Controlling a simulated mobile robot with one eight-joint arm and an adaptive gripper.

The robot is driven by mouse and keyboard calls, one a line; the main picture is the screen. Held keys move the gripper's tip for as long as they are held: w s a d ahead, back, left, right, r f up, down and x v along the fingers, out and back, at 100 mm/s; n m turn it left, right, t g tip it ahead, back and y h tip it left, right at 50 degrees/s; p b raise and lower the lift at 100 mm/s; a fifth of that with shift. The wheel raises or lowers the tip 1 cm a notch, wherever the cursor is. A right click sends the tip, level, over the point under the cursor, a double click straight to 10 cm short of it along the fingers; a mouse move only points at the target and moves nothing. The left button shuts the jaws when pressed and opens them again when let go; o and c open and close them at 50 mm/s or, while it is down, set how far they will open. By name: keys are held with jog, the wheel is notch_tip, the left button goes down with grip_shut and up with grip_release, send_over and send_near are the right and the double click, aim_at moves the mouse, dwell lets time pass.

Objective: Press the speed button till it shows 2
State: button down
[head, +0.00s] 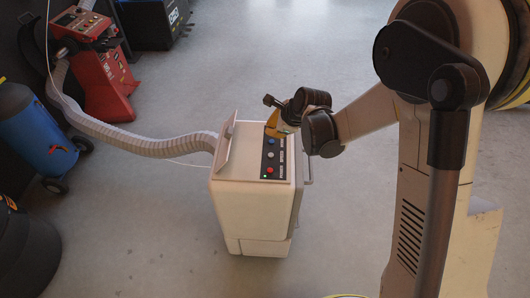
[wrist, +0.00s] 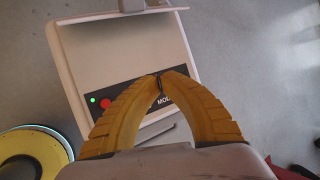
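A cream box-shaped machine (head: 254,208) stands on the floor in the head view. On its top is a black control strip (head: 273,157) with a red button (head: 269,170), a blue button and a paler button. My gripper (head: 277,130) is over the far end of this strip. In the wrist view my yellow fingers (wrist: 160,78) meet at their tips, with nothing seen between them. They hide much of the strip (wrist: 125,103). A red button (wrist: 105,104), a green light (wrist: 92,100) and part of the word "MODE" show there. I see no speed number. Contact with a button cannot be told.
A ribbed hose (head: 140,143) runs from the machine to a red unit (head: 97,62) at the back left. A raised flap (head: 227,147) stands beside the strip. A blue tank (head: 35,130) is at the left. Open floor lies in front of the machine.

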aim_at(271, 155)
jog(key=shift+a+f, duration=0.15)
jog(key=shift+f, duration=0.15)
notch_tip(271, 155, down, 9)
jog(key=b, duration=0.6)
jog(key=shift+r, duration=0.1)
jog(key=shift+b, duration=0.35)
dwell(1.1)
jog(key=shift+f+b, duration=0.3)
jog(key=shift+f, duration=0.1)
